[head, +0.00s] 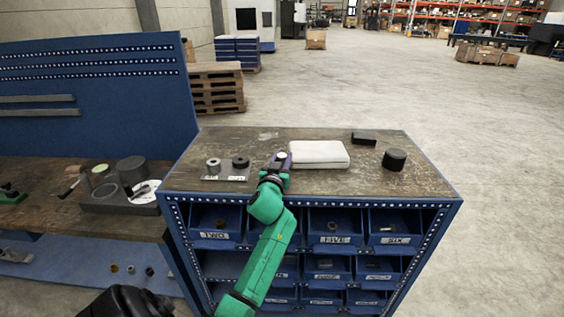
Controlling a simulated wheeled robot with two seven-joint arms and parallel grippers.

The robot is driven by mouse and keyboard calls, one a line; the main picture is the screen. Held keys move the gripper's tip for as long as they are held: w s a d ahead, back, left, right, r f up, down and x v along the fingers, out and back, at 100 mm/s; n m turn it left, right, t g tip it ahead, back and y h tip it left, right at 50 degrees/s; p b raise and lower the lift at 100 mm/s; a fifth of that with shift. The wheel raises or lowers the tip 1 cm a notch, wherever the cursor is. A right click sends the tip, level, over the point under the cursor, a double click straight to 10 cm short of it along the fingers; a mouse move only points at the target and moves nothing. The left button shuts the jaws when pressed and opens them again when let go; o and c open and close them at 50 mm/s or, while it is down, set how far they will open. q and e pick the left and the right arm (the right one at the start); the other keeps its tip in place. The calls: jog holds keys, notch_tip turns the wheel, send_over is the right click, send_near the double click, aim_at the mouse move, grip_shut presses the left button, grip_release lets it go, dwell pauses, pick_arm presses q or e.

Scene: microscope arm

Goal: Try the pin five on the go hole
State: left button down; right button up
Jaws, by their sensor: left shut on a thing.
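The gripper is apart from both. I cannot read which one is the go hole. A bin (332,238) whose label seems to read FIVE sits below the front edge.
The white pad (320,154) lies right of the gripper. A black block (364,138) and a black cylinder (395,159) stand farther right. Bins labelled TWO (215,236) and SIX (397,240) are below. A side bench (75,210) with grey parts is at left.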

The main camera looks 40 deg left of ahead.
aim_at(282, 155)
pick_arm(q)
notch_tip(282, 155, up, 19)
jog(key=shift+b, duration=0.35)
